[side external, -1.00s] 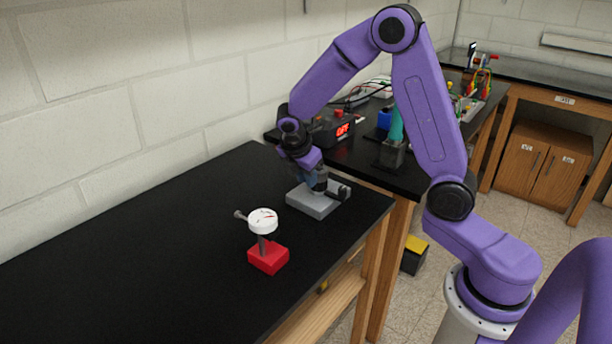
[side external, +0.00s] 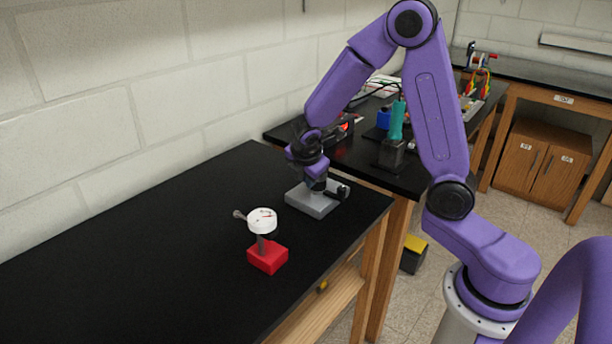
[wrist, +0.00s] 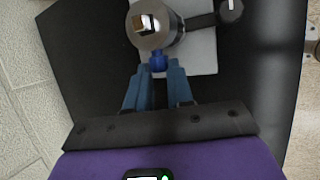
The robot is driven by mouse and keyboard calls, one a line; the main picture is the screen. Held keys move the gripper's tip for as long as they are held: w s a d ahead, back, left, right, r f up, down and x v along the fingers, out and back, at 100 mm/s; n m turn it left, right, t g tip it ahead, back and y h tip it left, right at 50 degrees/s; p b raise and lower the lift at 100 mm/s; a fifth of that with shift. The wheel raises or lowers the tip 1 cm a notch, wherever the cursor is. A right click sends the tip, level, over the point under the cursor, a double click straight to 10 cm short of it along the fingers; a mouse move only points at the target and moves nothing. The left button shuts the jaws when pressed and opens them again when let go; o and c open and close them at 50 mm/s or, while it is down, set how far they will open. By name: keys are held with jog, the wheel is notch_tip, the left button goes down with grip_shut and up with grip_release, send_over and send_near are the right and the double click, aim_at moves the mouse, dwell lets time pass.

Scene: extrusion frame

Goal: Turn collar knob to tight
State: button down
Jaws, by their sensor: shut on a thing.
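A grey base plate (side external: 308,203) sits near the right end of the black table and shows in the wrist view (wrist: 202,52). On it stands a round metal collar (wrist: 150,28) with a small pale square end at its top. A small blue knob (wrist: 158,61) sticks out of the collar's side toward my gripper. My gripper (wrist: 158,70), with blue fingers, is shut on this knob from the side. In the side view my gripper (side external: 316,182) is low over the plate and hides the collar and knob. Any tightness mark cannot be seen.
A black arm with a round end (wrist: 231,8) extends from the collar. A white dial gauge (side external: 262,221) on a red block (side external: 267,257) stands left of the plate. A second bench (side external: 375,165) with equipment lies behind. The table's left part is clear.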

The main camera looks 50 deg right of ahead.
jog(key=shift+s+f+m+t, duration=0.15)
jog(key=shift+s+m+t, duration=0.1)
jog(key=shift+t, duration=0.75)
jog(key=shift+s+f+m+t, duration=0.15)
jog(key=shift+s+t, duration=0.05)
jog(key=shift+t, duration=0.8)
jog(key=shift+s+f+m+t+h, duration=0.15)
jog(key=shift+f+m+t+h, duration=0.1)
jog(key=shift+t, duration=0.7)
jog(key=shift+s+f+m+t+h, duration=0.15)
jog(key=shift+m+t, duration=0.1)
jog(key=shift+t, duration=0.7)
jog(key=t, duration=0.1)
jog(key=m+t, duration=0.1)
jog(key=t, duration=0.1)
jog(key=shift+f+h, duration=0.3)
jog(key=shift+f, duration=0.05)
jog(key=shift+f+m+t+h, duration=0.25)
jog(key=shift+m+t+h, duration=0.45)
jog(key=shift+t, duration=0.8)
jog(key=c, duration=1)
grip_release()
jog(key=shift+s, duration=0.1)
